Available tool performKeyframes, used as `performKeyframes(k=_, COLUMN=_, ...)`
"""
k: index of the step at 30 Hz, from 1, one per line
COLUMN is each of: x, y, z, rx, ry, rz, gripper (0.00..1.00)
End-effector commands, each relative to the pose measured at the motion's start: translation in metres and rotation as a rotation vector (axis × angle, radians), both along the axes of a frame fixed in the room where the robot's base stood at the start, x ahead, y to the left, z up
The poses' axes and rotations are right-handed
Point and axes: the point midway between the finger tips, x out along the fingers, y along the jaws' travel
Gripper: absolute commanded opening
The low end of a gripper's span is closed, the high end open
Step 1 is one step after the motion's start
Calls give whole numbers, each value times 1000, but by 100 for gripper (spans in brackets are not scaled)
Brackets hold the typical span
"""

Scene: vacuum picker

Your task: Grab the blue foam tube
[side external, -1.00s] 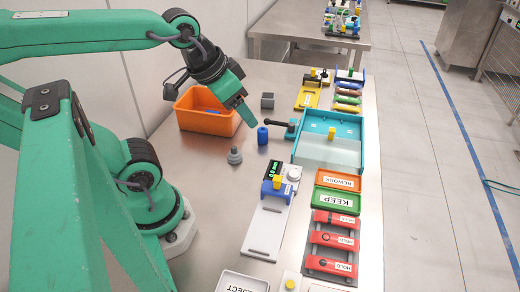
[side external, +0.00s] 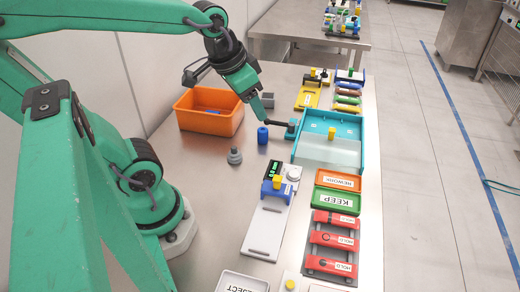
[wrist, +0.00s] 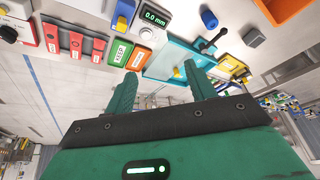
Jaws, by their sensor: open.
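The blue foam tube (side external: 262,136) is a short upright cylinder on the steel table, right of the orange bin. It also shows near the top of the wrist view (wrist: 209,19). My gripper (side external: 260,116) hangs just above and behind the tube in the side view. In the wrist view my gripper (wrist: 162,78) has its two green fingers spread with nothing between them. The tube lies outside the fingers there, beyond the right one. I cannot tell the exact height between fingertips and tube.
The orange bin (side external: 184,119) stands to the left, and a grey stepped knob (side external: 234,155) sits in front. A black-handled part (side external: 279,123) and the turquoise tray (side external: 301,154) are close on the right. A grey block (side external: 267,100) is behind. Bare table lies around the tube's front.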

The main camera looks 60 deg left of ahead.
Motion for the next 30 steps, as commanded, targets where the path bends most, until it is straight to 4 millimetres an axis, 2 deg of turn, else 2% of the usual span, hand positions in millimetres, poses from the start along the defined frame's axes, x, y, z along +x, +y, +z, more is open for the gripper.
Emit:
performKeyframes(k=14, x=63, y=52, z=-40, rx=38, ry=173, rz=-46, gripper=55)
performKeyframes(k=20, x=85, y=79, z=-66, rx=38, ry=241, rz=-71, gripper=55)
performKeyframes(k=30, x=110, y=126, z=-124, rx=17, ry=351, rz=-116, gripper=55)
